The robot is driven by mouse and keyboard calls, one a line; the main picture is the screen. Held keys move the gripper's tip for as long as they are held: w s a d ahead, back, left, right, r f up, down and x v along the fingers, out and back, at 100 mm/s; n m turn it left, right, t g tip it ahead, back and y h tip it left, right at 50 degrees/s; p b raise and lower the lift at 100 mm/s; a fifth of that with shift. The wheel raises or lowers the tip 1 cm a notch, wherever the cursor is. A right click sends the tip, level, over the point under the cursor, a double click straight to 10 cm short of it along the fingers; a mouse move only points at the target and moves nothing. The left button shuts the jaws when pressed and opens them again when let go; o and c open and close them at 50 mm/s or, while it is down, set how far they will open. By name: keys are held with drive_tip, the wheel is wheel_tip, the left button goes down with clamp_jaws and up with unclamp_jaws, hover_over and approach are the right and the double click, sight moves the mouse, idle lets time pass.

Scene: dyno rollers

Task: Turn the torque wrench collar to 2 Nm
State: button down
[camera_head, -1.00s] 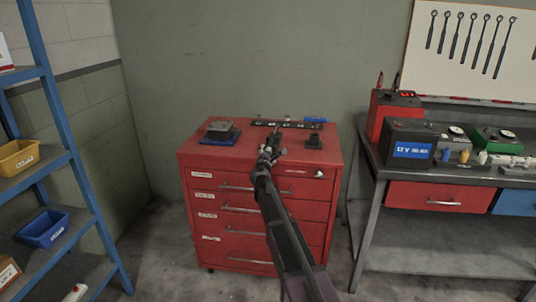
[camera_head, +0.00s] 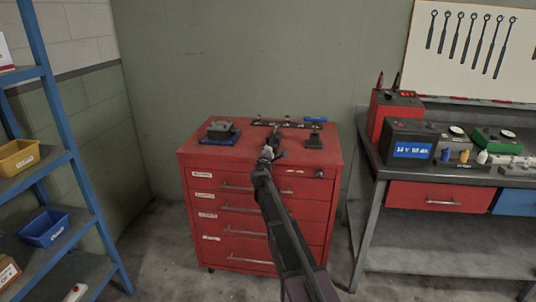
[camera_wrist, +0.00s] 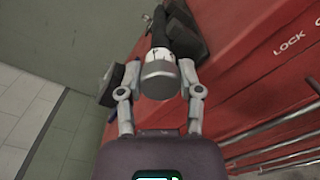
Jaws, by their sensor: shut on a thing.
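The torque wrench lies along the top of the red cabinet, its end toward me. In the wrist view its grey round collar end (camera_wrist: 158,80) sits between the fingers, with a white marked band (camera_wrist: 160,55) and a black shaft (camera_wrist: 160,28) beyond. The markings are too small to read. My gripper (camera_wrist: 158,78) is shut on the collar, one finger on each side. In the head view my gripper (camera_head: 270,152) is at the cabinet's front top edge, and my arm hides part of the wrench.
The red cabinet (camera_head: 215,151) also carries a grey block on a blue base (camera_head: 220,132), a small black block (camera_head: 314,142) and a black rail with a blue-handled tool (camera_head: 315,120). A workbench (camera_head: 450,174) stands right and a blue shelf (camera_head: 75,170) left.

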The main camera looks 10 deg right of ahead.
drive_tip(key=m, duration=0.4)
drive_tip(key=shift+m, duration=0.4)
drive_tip(key=m, duration=0.3)
drive_tip(key=shift+f+m, duration=0.1)
drive_tip(key=shift+m, duration=0.2)
drive_tip(key=m, duration=0.4)
drive_tip(key=shift+m, duration=0.3)
drive_tip(key=shift+f+m, duration=0.1)
drive_tip(key=shift+m, duration=1.7)
drive_tip(key=shift+c, duration=1.2)
unclamp_jaws()
drive_tip(key=shift+s, duration=0.15)
